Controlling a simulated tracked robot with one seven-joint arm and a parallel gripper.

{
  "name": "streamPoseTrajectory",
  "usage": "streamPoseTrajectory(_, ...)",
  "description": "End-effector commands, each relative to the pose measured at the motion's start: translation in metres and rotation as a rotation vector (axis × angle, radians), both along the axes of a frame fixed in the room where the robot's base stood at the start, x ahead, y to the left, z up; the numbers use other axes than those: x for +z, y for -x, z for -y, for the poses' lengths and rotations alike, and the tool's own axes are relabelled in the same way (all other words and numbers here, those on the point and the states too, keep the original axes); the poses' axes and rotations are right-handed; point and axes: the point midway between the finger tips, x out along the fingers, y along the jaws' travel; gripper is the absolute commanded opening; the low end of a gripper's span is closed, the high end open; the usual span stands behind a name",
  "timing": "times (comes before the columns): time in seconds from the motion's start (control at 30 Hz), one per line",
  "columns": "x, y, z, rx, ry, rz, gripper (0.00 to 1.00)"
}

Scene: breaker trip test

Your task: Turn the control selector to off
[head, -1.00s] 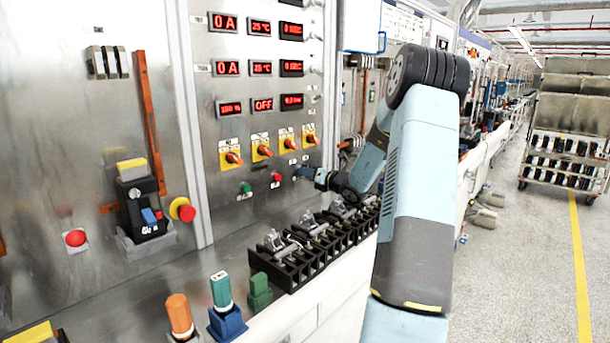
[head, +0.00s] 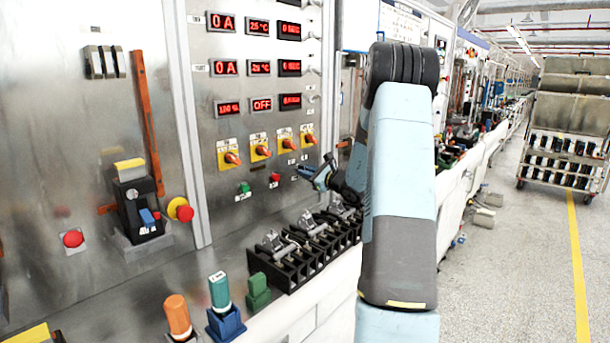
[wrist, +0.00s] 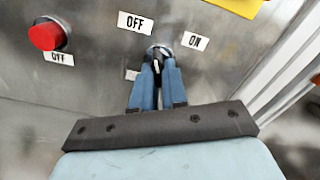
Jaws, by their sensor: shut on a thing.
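The control selector (wrist: 157,49) is a small round knob with a metal ring on the steel panel, seen in the wrist view. An OFF label (wrist: 135,23) is at its upper left and an ON label (wrist: 195,41) at its right. My gripper (wrist: 158,68) has its two blue fingers closed around the selector's dark handle. The fingers hide much of the handle, so its exact pointing is hard to tell. In the head view my gripper (head: 303,171) is against the panel, right of the red button, and the selector is largely hidden there.
A red button (wrist: 46,35) with its own OFF label is left of the selector. Orange rotary switches on yellow plates (head: 260,147) are above. Black terminal blocks (head: 290,265) stand on the ledge below.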

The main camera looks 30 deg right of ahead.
Motion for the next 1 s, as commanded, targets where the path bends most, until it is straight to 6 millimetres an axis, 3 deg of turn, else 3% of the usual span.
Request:
streamPoseTrajectory(0.4, 0.0039, -0.0010, -0.0023, 0.006, 0.246, 0.096, 0.00)
streamPoseTrajectory(1.0, 0.0026, -0.0009, -0.0042, 0.011, 0.312, 0.119, 0.00)
